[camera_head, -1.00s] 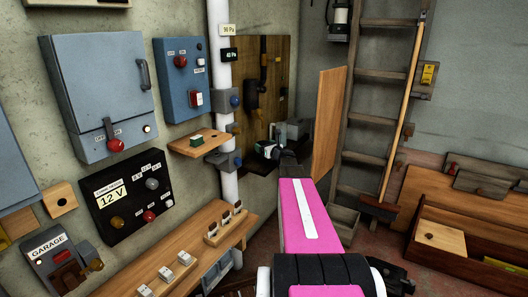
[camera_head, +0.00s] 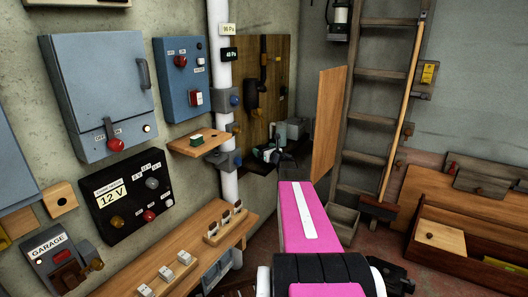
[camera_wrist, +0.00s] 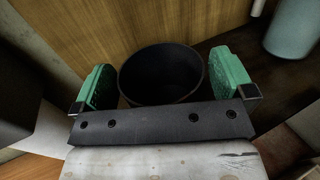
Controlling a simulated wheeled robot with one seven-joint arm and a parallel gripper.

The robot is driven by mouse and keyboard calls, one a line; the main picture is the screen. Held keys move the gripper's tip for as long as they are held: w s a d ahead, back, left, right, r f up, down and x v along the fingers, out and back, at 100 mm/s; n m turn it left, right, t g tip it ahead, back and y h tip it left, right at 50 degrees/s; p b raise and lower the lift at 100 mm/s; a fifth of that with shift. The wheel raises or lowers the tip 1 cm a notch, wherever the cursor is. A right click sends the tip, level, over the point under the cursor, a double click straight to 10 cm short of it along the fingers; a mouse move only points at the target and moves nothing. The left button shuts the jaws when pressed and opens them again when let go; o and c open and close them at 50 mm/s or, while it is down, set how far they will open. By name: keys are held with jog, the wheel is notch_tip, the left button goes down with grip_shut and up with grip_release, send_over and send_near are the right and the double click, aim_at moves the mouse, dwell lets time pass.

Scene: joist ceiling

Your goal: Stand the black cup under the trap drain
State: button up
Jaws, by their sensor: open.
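The black cup (camera_wrist: 160,72) stands mouth up in the wrist view, in front of a wooden panel. My gripper (camera_wrist: 166,78) is open, with one green pad on each side of the cup. A gap shows at the right pad; contact at the left cannot be told. In the head view my gripper (camera_head: 268,155) is small, low by the wooden backboard, and I cannot make out the cup there. The black trap drain (camera_head: 251,95) hangs on the backboard, above and left of my gripper.
A pale teal cylinder (camera_wrist: 292,28) stands right of the cup. A wooden panel (camera_head: 327,122) rises just right of my arm, with a ladder (camera_head: 372,118) behind it. A white pipe (camera_head: 227,185) and small shelf (camera_head: 198,142) are on the left.

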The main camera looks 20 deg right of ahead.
jog(key=v, duration=1.2)
dwell(1.7)
